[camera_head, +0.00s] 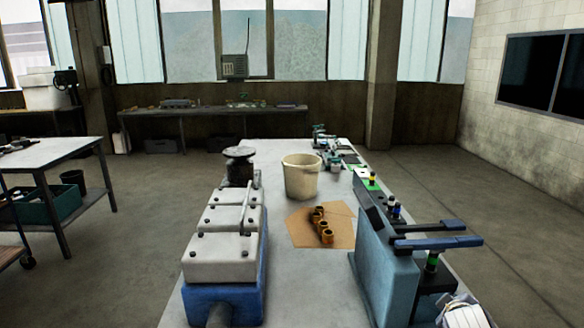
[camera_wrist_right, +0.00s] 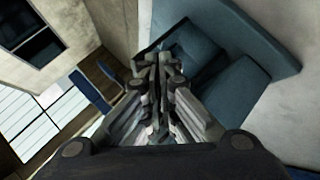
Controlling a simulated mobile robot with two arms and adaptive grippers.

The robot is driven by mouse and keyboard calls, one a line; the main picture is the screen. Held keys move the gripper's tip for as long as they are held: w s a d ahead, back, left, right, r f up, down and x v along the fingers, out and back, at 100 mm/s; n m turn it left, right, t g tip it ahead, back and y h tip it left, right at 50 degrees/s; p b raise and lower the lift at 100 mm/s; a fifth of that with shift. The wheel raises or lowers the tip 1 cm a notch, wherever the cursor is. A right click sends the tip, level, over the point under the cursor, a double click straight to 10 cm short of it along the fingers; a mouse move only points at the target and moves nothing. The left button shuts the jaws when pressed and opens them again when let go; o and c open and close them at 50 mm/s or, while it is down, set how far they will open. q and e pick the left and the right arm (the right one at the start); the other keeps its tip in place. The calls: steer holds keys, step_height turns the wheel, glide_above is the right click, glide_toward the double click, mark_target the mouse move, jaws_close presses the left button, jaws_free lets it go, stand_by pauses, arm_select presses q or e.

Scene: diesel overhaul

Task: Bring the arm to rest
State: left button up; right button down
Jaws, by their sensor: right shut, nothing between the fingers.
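My right gripper (camera_wrist_right: 155,62) shows in the right wrist view with its fingers together and nothing between them. It is beside a blue-grey body (camera_wrist_right: 235,92), which looks like part of the blue bench machine (camera_head: 388,262) seen in the head view. I cannot tell whether they touch. In the head view a pale part at the bottom right edge seems to be mine, but it is cut off by the frame. My left gripper is in neither view.
A long workbench (camera_head: 312,285) holds a blue-based engine block with grey covers (camera_head: 225,240), a cream bucket (camera_head: 301,178) and several brass-coloured bushings on cardboard (camera_head: 338,228). Dark blue levers (camera_head: 437,242) stick out right from the machine. Floor to the right is clear.

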steer(key=s+a+f+m+g+y, duration=0.1)
steer(key=s+a+f+g+y, duration=0.1)
steer(key=s+a+f, duration=0.5)
steer(key=s+a+f+m+g+y, duration=0.1)
steer(key=s+a+f, duration=0.2)
steer(key=s+f, duration=0.45)
steer(key=s+a+f+m+g+y, duration=0.1)
steer(key=s+a+g, duration=0.15)
steer(key=s, duration=0.65)
steer(key=s+a+f+m+g+y, duration=0.15)
steer(key=s+a, duration=0.25)
steer(key=s, duration=0.5)
step_height(320, 180, down, 28)
steer(key=s+b, duration=0.2)
steer(key=s+d+f+g+b, duration=0.1)
steer(key=s+d+f+b, duration=0.1)
steer(key=s+f, duration=1.4)
step_height(320, 180, down, 2)
steer(key=shift+s+d+f+n+g, duration=0.2)
steer(key=shift+s+d+n+g, duration=0.1)
steer(key=shift+s+d+n, duration=0.05)
